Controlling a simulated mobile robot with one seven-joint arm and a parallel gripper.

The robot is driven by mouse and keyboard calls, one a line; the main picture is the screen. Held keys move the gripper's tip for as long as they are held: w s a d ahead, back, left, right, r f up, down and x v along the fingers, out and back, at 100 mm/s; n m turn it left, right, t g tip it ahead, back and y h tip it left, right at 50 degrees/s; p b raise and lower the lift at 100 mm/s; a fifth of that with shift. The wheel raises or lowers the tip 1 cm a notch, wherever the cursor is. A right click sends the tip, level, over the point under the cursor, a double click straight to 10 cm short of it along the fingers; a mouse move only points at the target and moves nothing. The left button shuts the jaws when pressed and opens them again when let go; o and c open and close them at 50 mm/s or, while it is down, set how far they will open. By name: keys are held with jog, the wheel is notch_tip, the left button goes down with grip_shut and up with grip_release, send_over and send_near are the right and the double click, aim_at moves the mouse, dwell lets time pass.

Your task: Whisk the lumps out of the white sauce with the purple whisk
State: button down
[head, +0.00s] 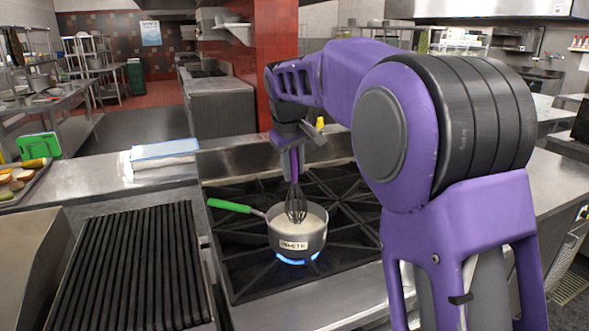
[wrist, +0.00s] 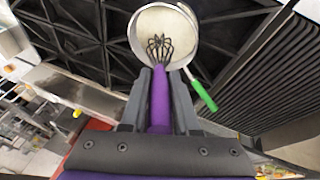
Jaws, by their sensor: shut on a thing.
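A small grey saucepan (head: 297,241) with a green handle (head: 229,205) stands on a lit burner with a blue flame. Its label appears to read "WHITE", and it holds white sauce (head: 313,217). My gripper (head: 290,150) is above the pan, shut on the handle of the purple whisk (wrist: 160,100). The whisk points down, and its dark wires (head: 296,204) reach into the pan at the sauce. In the wrist view, the wires show against the pale sauce (wrist: 165,22). I cannot make out any lumps, nor how deep the wires sit.
Black stove grates (head: 245,262) surround the pan. A ribbed grill (head: 130,265) is at the left front. A tray with food (head: 22,180) and a green-framed object (head: 40,147) are at the far left.

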notch_tip(320, 180, up, 10)
jog(key=shift+f, duration=0.1)
dwell(0.6)
jog(key=shift+s, duration=0.1)
dwell(0.9)
